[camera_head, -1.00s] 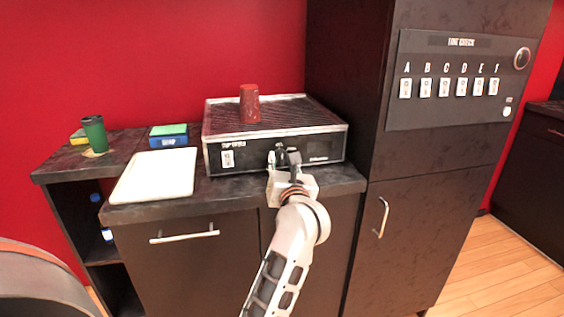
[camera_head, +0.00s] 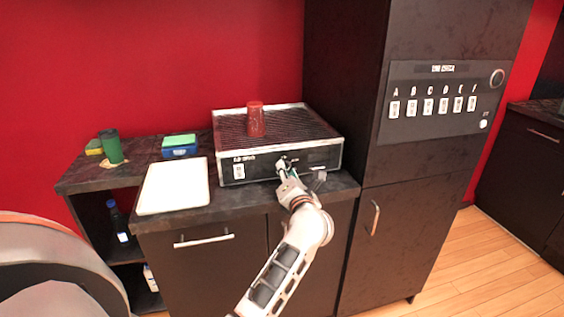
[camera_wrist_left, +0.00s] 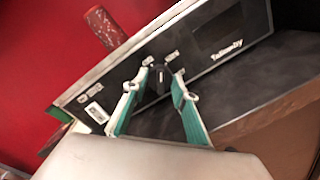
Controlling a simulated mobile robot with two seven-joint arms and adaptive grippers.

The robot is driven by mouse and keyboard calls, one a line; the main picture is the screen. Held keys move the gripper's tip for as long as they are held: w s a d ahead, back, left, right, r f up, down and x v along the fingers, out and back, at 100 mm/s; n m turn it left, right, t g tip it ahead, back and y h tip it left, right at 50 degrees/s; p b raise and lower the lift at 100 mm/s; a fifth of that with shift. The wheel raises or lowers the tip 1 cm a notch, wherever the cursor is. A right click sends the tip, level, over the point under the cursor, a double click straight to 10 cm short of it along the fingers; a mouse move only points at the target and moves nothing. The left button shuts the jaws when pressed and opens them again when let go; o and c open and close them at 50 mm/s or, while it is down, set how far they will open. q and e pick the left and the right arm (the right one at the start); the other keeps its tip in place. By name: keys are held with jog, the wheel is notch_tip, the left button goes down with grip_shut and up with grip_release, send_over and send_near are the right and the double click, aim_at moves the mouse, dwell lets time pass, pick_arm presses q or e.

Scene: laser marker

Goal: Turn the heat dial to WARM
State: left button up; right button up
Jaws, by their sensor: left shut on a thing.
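The heat dial is a dark knob on the black front panel of the grill-topped appliance (camera_head: 325,158). In the left wrist view the dial (camera_wrist_left: 157,82) sits between the two green-sided fingers of my left gripper (camera_wrist_left: 161,76). My left gripper (camera_head: 284,168) is shut on the dial at the front panel, and its wrist is tilted. In the head view the gripper mostly hides the dial. The small marks around the dial are too blurred to read, so I cannot tell its setting. My right gripper is not in view.
A red cup (camera_head: 256,120) stands upside down on the grill top. A white tray (camera_head: 173,187) lies on the counter at left, near a green cup (camera_head: 111,147) and a sponge on a blue box (camera_head: 179,147). A tall dark cabinet (camera_head: 420,190) stands close at right.

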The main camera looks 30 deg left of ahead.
pick_arm(q)
jog(key=m+p, duration=0.4)
jog(key=p, duration=0.2)
jog(key=shift+r+p, duration=0.1)
jog(key=shift+p, duration=0.6)
jog(key=shift+f+m+p, duration=0.2)
jog(key=shift+m+p, duration=0.25)
jog(key=shift+m, duration=0.05)
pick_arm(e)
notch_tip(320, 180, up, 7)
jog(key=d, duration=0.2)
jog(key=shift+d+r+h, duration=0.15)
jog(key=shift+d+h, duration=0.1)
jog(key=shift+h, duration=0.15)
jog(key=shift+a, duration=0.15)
pick_arm(q)
jog(key=o, duration=1)
jog(key=shift+o, duration=0.4)
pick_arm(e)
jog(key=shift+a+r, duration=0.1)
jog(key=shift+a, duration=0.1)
pick_arm(q)
jog(key=shift+r, duration=0.1)
